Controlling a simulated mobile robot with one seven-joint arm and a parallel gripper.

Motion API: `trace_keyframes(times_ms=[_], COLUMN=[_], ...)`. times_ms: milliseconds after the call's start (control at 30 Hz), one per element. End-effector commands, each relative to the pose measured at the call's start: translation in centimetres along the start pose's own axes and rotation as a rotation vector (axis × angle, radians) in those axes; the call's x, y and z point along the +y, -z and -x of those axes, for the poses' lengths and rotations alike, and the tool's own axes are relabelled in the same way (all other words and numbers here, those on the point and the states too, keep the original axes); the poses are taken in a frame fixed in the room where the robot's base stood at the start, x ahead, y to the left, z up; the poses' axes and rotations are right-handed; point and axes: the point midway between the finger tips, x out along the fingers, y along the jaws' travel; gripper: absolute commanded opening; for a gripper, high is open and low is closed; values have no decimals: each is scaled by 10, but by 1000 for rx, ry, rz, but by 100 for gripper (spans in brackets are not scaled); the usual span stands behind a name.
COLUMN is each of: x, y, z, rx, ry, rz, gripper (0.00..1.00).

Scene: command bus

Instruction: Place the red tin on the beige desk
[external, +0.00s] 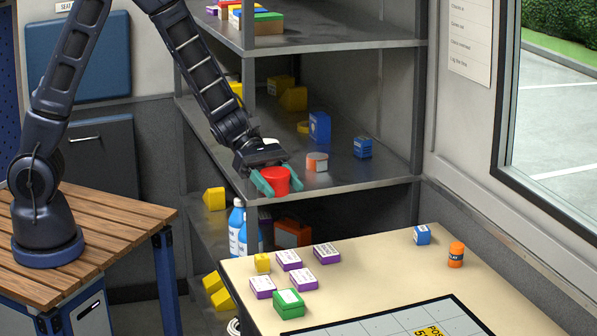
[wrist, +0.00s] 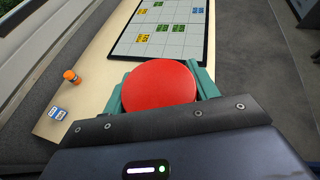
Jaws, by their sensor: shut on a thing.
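The red tin (external: 275,180) is round, and my gripper (external: 270,184) is shut on it with its teal fingers on either side. In the external view they are in the air in front of the grey shelf, behind the far left edge of the beige desk (external: 375,258). In the wrist view the red tin (wrist: 159,88) fills the middle between the fingers (wrist: 160,92). The beige desk (wrist: 100,85) shows beyond it there. The tin's underside is hidden in the wrist view.
Purple-and-white boxes (external: 289,260), a yellow block (external: 262,262) and a green box (external: 289,303) stand on the desk's left part. A blue box (external: 422,235) and an orange tin (external: 456,254) stand at its far right. A gridded board (external: 400,322) lies in front. The desk's middle is bare.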

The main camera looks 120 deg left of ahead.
Motion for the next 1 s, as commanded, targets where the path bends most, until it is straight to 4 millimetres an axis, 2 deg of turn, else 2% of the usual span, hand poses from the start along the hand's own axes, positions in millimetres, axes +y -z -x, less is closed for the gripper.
trace_keyframes(times_ms=[33,567,1000], x=[-2,-16,-43], y=[-1,-12,-21], z=[-10,-95,-163], rx=[0,-5,-8], ry=[-1,-63,-110], rz=[0,26,45], gripper=[33,33,33])
